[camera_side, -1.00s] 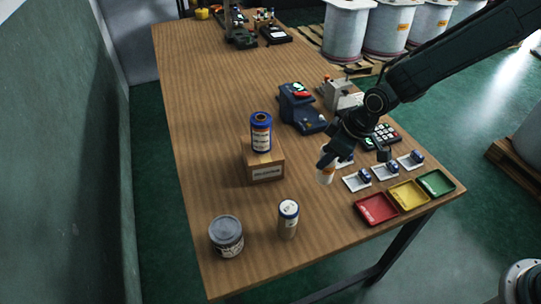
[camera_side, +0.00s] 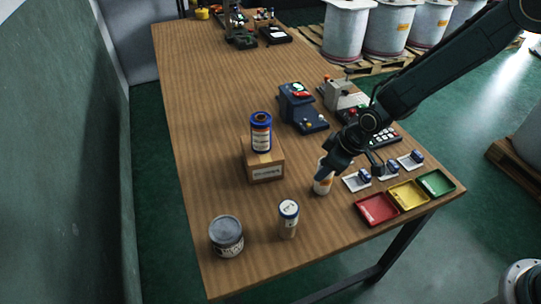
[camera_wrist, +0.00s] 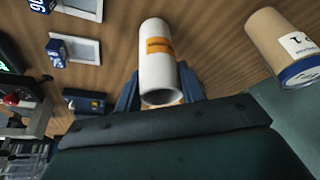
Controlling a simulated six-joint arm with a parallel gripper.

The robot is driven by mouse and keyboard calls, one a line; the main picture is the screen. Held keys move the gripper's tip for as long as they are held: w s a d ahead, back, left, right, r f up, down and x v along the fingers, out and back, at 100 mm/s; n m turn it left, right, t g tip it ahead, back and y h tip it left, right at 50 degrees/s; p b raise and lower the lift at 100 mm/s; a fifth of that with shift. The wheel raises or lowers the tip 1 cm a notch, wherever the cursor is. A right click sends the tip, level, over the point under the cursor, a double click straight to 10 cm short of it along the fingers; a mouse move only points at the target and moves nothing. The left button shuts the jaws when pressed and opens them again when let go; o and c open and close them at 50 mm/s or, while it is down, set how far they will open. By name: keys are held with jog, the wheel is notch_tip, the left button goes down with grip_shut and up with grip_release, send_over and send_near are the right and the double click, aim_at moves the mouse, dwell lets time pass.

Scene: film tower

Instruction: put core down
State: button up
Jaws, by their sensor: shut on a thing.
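The core is a white hollow tube with an orange label. It shows in the wrist view (camera_wrist: 157,58), between my gripper's two blue fingers (camera_wrist: 160,90), with its open end toward the camera. In the side view the core (camera_side: 322,184) is upright and low at the table, left of the white cards. Whether its base touches the wood cannot be told. My gripper (camera_side: 326,170) is shut on its upper part.
A blue-topped roll (camera_side: 261,133) stands on a cardboard box (camera_side: 265,172) to the left. A tan canister (camera_side: 288,219) and a grey-lidded tin (camera_side: 227,237) stand in front. Red (camera_side: 377,209), yellow (camera_side: 408,196) and green (camera_side: 436,184) trays lie right.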

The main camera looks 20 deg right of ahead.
jog(key=shift+f, duration=0.15)
jog(key=o, duration=1)
jog(key=shift+v, duration=6.15)
jog(key=shift+w, duration=0.1)
